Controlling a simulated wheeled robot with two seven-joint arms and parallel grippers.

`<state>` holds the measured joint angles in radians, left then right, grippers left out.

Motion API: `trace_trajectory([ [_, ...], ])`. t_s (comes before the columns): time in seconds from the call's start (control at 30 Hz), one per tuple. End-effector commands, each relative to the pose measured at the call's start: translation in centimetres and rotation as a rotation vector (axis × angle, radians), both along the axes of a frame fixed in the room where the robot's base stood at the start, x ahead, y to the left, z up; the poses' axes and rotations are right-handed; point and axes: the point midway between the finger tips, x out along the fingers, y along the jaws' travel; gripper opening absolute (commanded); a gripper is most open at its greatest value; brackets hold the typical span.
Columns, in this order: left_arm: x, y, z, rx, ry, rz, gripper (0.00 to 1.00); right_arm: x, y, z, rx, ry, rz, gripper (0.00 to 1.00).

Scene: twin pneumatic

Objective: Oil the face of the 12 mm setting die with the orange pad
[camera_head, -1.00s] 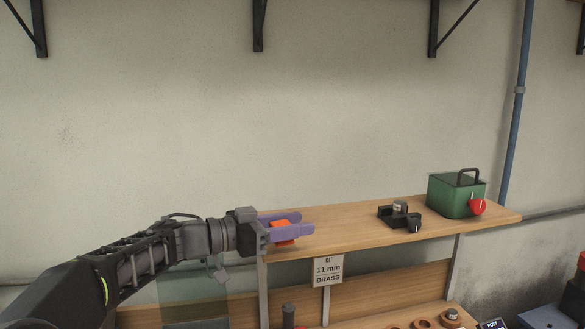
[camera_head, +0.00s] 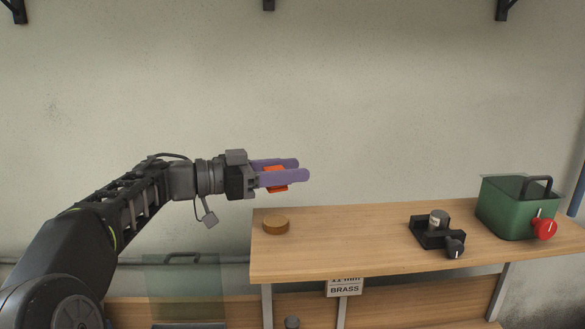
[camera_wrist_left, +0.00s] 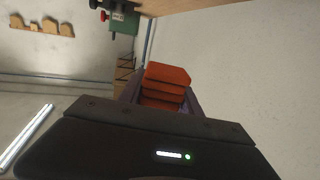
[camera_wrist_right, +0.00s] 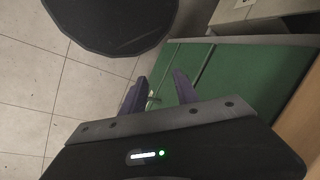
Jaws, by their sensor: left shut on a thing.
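My left gripper (camera_head: 302,169) is shut on the orange pad (camera_head: 276,187), held in the air above the left end of the wooden shelf. The pad also shows between the purple fingers in the left wrist view (camera_wrist_left: 165,85). A black fixture (camera_head: 430,237) with a grey metal cylinder (camera_head: 438,218) and a dark knob stands on the shelf, right of and apart from the gripper. I cannot tell whether the cylinder is the 12 mm setting die. My right gripper (camera_wrist_right: 158,85) shows only in its wrist view, with its purple fingers apart and nothing between them.
A round brown disc (camera_head: 276,225) lies on the shelf (camera_head: 350,235) below the left gripper. A green box (camera_head: 510,212) with a black handle and red knob stands at the right. A label reading BRASS (camera_head: 344,289) hangs on the shelf's front. The shelf middle is clear.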

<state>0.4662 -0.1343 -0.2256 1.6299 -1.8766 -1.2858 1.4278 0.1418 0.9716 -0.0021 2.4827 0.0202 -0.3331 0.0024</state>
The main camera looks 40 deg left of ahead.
Motion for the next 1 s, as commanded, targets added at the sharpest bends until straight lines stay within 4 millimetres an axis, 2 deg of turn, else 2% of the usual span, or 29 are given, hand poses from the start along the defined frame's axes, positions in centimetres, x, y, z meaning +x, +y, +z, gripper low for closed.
trace_trajectory([
  [0.27,0.0,0.0,-1.0,-0.002,0.001,0.000,0.01,0.1,0.0,0.0,0.000,-0.001,0.000,0.36],
  [0.7,0.0,0.0,-5.2,-0.004,0.000,0.000,0.01,0.1,0.0,0.0,0.000,-0.001,0.000,0.36],
  [1.0,0.0,0.0,-6.0,-0.001,-0.002,0.000,0.01,0.1,0.0,0.0,0.000,-0.001,0.000,0.36],
])
